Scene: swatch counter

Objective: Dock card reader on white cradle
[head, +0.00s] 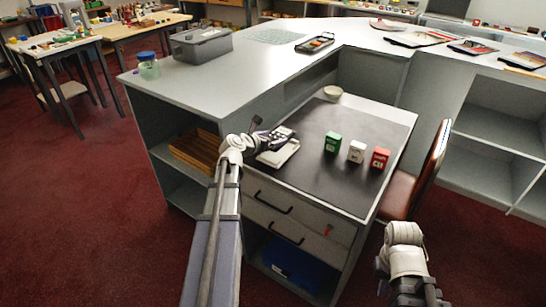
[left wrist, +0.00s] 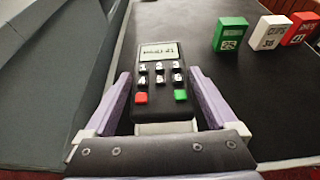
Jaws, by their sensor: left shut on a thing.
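The card reader (left wrist: 160,75) is dark, with a small screen, pale keys, and one red and one green key. My left gripper (left wrist: 161,100) is shut on it, one purple-grey finger along each side. In the head view the reader (head: 283,133) is held by my left gripper (head: 268,141) over the left part of the dark counter mat. The white cradle (head: 281,154) lies just below it, partly hidden by the gripper. I cannot tell whether reader and cradle touch. My right gripper (head: 412,290) is at the lower right, away from the counter; its fingers are not clear.
Green (head: 333,142), white (head: 357,151) and red (head: 380,157) boxes stand right of the cradle on the dark mat (head: 325,180). A pale bowl (head: 333,92) sits at the back. A brown chair (head: 425,175) stands at the right edge. The mat's front is clear.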

